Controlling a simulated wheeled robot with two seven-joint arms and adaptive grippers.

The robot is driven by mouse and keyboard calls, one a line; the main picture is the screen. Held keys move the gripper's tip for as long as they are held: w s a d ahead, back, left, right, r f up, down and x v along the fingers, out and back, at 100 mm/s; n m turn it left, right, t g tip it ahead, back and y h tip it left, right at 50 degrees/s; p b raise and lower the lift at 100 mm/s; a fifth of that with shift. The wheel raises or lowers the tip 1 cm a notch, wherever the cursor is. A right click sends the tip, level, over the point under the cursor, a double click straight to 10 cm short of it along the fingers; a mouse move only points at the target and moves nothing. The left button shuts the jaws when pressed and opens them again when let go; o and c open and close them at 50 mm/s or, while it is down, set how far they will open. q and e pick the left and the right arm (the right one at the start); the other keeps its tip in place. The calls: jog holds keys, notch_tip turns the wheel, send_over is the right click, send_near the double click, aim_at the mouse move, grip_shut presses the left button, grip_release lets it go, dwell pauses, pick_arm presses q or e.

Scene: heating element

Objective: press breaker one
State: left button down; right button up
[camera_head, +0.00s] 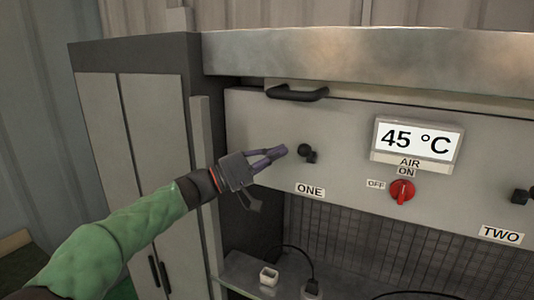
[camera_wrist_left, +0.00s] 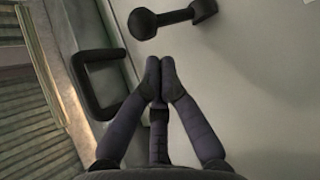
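Breaker one is a small black lever switch (camera_head: 307,153) on the grey panel above the label ONE (camera_head: 310,190). In the left wrist view a gap shows between the fingertips and the switch. Whether they touch the panel I cannot tell. My right gripper is not in view.
A black handle (camera_head: 297,92) sticks out above the switch. A display reading 45 °C (camera_head: 415,139) and a red AIR knob (camera_head: 402,192) are to the right. Another black switch (camera_head: 522,195) is above the label TWO (camera_head: 501,236). Below is a shelf with a white socket (camera_head: 268,275) and cables.

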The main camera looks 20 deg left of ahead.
pick_arm(q)
jog(key=shift+p+x, duration=0.7)
jog(key=shift+x, duration=1.95)
jog(key=shift+f, duration=0.1)
jog(key=shift+f+b, duration=0.2)
jog(key=shift+b, duration=0.5)
notch_tip(320, 180, down, 7)
jog(key=s+m+g+h+b, duration=0.1)
jog(key=m+g+h+b, duration=1.1)
jog(key=m+b, duration=1)
jog(key=g+b, duration=0.1)
jog(key=b, duration=0.4)
jog(key=shift+r+g+h, duration=0.15)
jog(key=shift+g+h, duration=0.25)
jog(key=shift+s+a, duration=0.1)
